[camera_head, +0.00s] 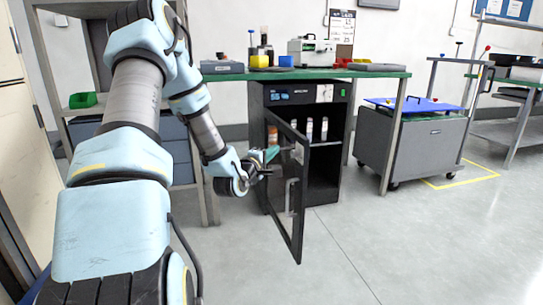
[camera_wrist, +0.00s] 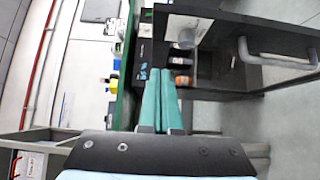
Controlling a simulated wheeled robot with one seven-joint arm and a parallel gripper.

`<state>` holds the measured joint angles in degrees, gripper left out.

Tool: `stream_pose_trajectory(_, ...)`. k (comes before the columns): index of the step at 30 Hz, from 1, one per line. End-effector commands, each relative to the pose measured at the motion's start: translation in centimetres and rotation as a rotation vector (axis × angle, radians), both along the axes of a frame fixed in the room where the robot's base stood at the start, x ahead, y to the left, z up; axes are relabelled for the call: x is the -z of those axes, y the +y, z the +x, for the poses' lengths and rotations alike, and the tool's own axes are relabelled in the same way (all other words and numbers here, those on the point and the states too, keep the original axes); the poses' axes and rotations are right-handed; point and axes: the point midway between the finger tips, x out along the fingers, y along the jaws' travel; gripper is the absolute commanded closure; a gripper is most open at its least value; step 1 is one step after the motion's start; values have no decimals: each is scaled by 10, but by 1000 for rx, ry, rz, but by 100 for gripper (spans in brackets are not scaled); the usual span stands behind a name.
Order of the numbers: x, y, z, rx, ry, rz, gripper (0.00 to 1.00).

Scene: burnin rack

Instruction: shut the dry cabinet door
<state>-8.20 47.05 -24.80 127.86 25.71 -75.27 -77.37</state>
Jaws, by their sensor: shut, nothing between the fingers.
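The dry cabinet (camera_head: 324,185) is a black cabinet under the green-topped bench. Its glazed, dark-framed door (camera_head: 299,205) stands open, swung out toward me, with a pale handle (camera_head: 289,196) on its outer face. Several bottles (camera_head: 309,130) stand on the shelf inside. My gripper (camera_head: 275,152) is at the left part of the door, its teal fingers shut and empty. In the wrist view the fingers (camera_wrist: 162,95) point toward the cabinet front, and the door handle (camera_wrist: 280,56) is to their right. I cannot tell whether the fingertips touch the door.
The green bench (camera_head: 380,73) carries boxes and instruments above the cabinet. A grey wheeled cart (camera_head: 408,150) with a blue lid stands to the right. A shelf with a green bin (camera_head: 83,100) is at left. The floor (camera_head: 345,250) before the door is clear.

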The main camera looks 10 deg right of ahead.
Motion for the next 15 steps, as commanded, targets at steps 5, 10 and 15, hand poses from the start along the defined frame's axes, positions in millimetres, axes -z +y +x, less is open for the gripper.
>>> stream_pose_trajectory(5,1,-23,32,1,-3,0,100)
stream_pose_trajectory(10,1,-44,55,2,-1,1,100)
stream_pose_trajectory(15,1,-66,58,0,1,2,100)
